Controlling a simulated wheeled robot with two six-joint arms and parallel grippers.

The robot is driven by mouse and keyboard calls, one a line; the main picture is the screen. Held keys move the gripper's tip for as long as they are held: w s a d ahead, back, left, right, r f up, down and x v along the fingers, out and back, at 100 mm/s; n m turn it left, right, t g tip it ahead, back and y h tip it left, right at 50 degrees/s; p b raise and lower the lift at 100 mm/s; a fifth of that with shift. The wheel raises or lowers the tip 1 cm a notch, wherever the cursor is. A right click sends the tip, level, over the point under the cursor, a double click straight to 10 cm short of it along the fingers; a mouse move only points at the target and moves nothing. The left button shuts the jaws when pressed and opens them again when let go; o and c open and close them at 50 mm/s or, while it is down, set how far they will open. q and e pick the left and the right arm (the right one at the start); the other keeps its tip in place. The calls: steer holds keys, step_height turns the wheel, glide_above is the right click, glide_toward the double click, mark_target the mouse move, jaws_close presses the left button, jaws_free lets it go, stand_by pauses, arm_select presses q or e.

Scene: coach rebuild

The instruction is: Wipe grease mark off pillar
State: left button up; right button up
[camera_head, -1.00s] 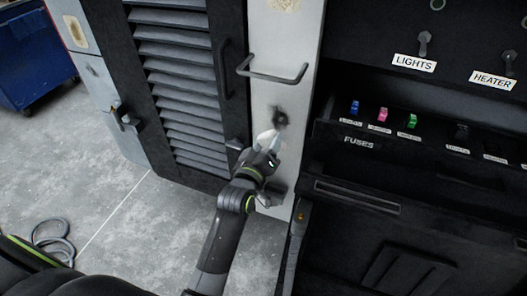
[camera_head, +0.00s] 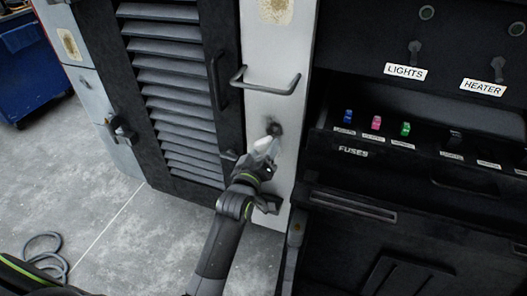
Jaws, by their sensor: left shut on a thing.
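The pale pillar (camera_head: 257,105) stands between the louvred panel and the dark control cabinet. A dark, smudged grease mark (camera_head: 275,128) shows on it below the grab handle. My left gripper (camera_head: 262,160) is in front of the pillar, just below the mark. It is shut on a whitish cloth (camera_head: 267,145), whose upper end is at the lower edge of the mark. I cannot tell whether the cloth touches the pillar. My right gripper is not in view.
A metal grab handle (camera_head: 266,84) juts from the pillar above the mark. A louvred dark panel (camera_head: 172,85) stands left, and the fuse shelf (camera_head: 375,147) right. A blue bin (camera_head: 33,68) and a coiled hose (camera_head: 45,257) are on the left floor.

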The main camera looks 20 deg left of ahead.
mark_target(271, 110)
arm_select(q)
steer(key=shift+w, duration=0.85)
steer(key=shift+c, duration=0.2)
step_height(271, 110, up, 4)
steer(key=p, duration=0.4)
steer(key=shift+f, duration=0.25)
step_height(271, 110, up, 4)
steer(key=p, duration=0.4)
steer(key=shift+r, duration=0.1)
step_height(271, 110, up, 3)
steer(key=p, duration=0.3)
steer(key=shift+p, duration=0.3)
steer(key=shift+f, duration=0.25)
